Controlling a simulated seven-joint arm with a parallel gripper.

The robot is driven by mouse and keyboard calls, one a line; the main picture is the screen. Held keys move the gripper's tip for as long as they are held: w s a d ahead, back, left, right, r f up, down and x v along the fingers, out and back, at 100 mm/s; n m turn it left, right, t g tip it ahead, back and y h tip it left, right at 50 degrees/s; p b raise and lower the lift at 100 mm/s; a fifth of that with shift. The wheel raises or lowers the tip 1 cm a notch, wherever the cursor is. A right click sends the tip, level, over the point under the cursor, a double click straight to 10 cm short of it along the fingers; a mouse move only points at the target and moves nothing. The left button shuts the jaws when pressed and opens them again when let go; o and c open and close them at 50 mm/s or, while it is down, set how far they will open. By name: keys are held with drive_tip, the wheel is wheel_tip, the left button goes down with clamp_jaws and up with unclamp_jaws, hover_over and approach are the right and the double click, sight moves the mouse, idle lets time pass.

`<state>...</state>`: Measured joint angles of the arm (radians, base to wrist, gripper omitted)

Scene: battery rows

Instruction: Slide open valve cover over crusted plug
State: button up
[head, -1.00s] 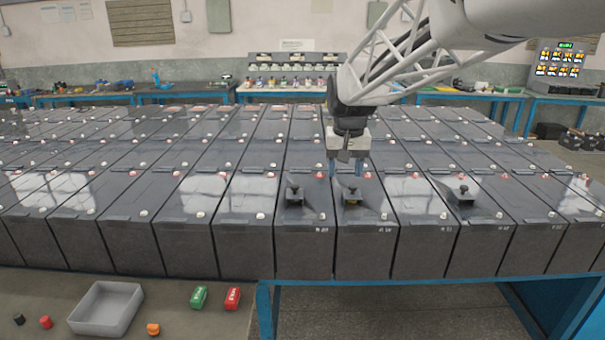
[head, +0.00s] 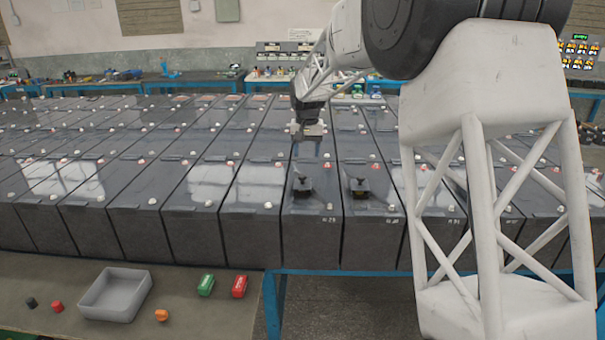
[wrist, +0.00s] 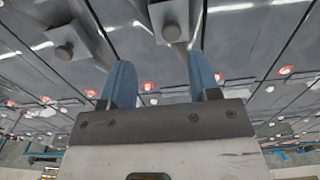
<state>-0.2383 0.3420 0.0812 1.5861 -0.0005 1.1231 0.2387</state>
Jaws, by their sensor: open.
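Two dark valve covers with small knobs sit on neighbouring front-row batteries: a left cover (head: 302,186) and a right cover (head: 360,188). A hint of yellow shows at the right cover; whether it is a plug or crust is too small to tell. My gripper (head: 309,148) is above the batteries, behind the left cover and apart from it. In the wrist view my gripper (wrist: 162,82) has its two blue fingers apart with nothing between them. Two knobbed covers show there past the fingers, one at upper left (wrist: 66,46) and one at top centre (wrist: 171,24).
Rows of grey batteries (head: 250,226) with red and white terminal caps fill the bench. A grey tray (head: 115,296), a green block (head: 205,285), a red block (head: 239,286) and small caps lie on the front-left table. My arm blocks the right side.

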sight(302, 176)
drive_tip(key=shift+w+a+f, duration=0.35)
drive_tip(key=shift+w, duration=0.2)
drive_tip(key=shift+w+a+f, duration=0.3)
drive_tip(key=shift+w+a, duration=0.05)
drive_tip(key=shift+w, duration=0.15)
drive_tip(key=shift+f, duration=3.9)
drive_tip(key=shift+c, duration=0.2)
clamp_jaws()
